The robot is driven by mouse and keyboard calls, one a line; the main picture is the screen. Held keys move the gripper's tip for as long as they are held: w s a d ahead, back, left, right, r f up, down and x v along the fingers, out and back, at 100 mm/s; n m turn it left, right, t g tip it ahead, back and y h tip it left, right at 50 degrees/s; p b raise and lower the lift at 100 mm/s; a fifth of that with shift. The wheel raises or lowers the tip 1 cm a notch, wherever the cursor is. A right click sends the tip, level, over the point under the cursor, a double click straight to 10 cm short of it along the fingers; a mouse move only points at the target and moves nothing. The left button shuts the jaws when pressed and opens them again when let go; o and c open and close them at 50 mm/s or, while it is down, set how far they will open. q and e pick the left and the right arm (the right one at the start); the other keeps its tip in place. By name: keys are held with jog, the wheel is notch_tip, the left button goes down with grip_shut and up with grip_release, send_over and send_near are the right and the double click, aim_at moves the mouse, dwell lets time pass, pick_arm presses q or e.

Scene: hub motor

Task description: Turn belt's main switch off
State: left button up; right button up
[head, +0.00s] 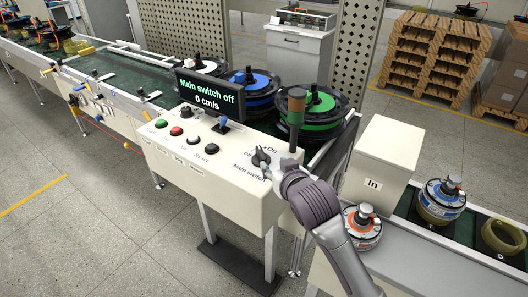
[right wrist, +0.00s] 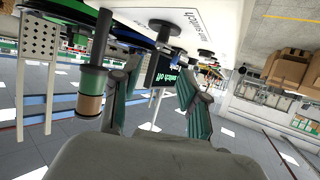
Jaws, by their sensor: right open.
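The cream control box (head: 195,165) stands in the middle of the head view. Its display (head: 210,96) reads "Main switch off" and "0 cm/s". The dark main switch knob (head: 259,158) is on the right of its top, beside the "On" and "Main switch" labels. My right gripper (head: 266,162) is at this knob and partly covers it; I cannot tell whether they touch. In the right wrist view my right gripper (right wrist: 155,88) has its fingers spread with nothing held, and a dark knob (right wrist: 165,27) shows beyond them on the pale panel. My left gripper is out of view.
A signal post (head: 296,108) rises beside the switch. Green, red and black buttons (head: 176,131) and a blue-topped lever (head: 224,121) are on the panel. The belt (head: 120,68) runs behind, with wheel parts on it. A white "In" box (head: 385,150) stands at right.

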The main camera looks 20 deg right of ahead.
aim_at(262, 153)
jog(key=x, duration=1.3)
jog(key=shift+f+p, duration=0.15)
jog(key=shift+p, duration=0.25)
jog(key=shift+c, duration=0.4)
grip_shut()
